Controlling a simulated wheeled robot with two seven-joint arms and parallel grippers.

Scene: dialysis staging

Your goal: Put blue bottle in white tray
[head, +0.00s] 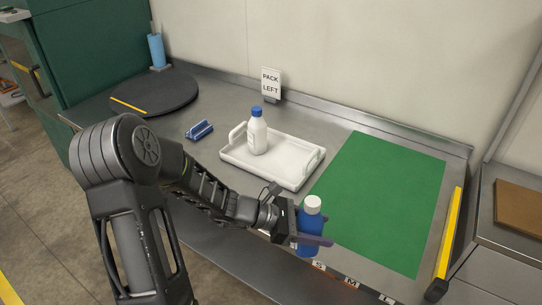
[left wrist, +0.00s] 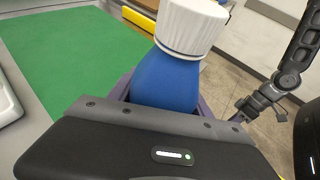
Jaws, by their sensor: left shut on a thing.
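The blue bottle (head: 308,222) has a white cap and is upright in my left gripper (head: 306,238) in the head view. The gripper is shut on it near the front edge of the metal counter. In the left wrist view the blue bottle (left wrist: 165,80) fills the top middle, with its lower part hidden behind the gripper body. The white tray (head: 290,174) lies on the counter, behind and to the left of the held bottle. A white bottle with a blue cap (head: 257,133) stands in the tray's left part.
A green mat (head: 385,195) covers the counter right of the tray. A blue clip-like object (head: 199,130) and a dark round plate (head: 154,92) are on the left. A yellow bar (head: 449,232) edges the right.

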